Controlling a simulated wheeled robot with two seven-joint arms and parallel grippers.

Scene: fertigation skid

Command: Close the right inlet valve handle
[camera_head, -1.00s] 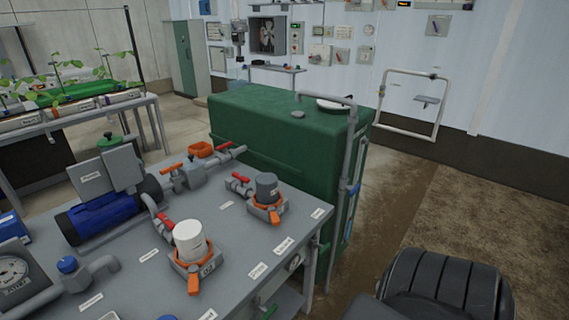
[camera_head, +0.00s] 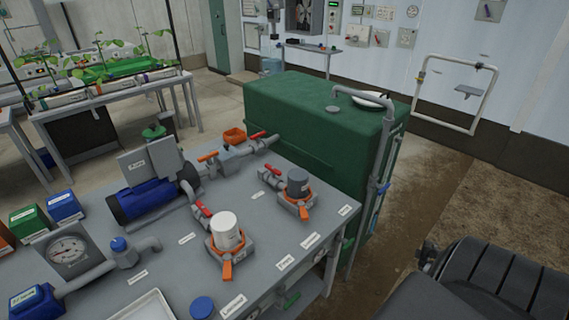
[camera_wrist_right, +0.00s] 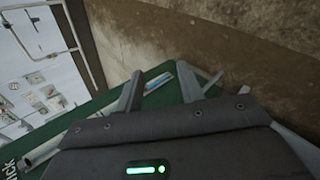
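The grey skid table carries two filter units side by side. The right unit has a dark grey cup (camera_head: 298,182) with an orange clamp, and a red valve handle (camera_head: 273,171) on the short pipe at its upper left. That handle looks roughly in line with the pipe. The left unit has a white cup (camera_head: 226,230) and its own red handle (camera_head: 203,209). My right gripper (camera_wrist_right: 165,84) is open and empty in the wrist view, over the green tank's edge and the floor. In the head view my right arm is at lower right, away from both handles. My left gripper is out of view.
The green tank (camera_head: 300,105) stands behind the table, with a grey pipe (camera_head: 384,150) down its right end. A red handle (camera_head: 257,135) and an orange handle (camera_head: 207,156) sit farther back. A pump (camera_head: 147,198) and gauge (camera_head: 66,248) are at left. Floor right of the tank is clear.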

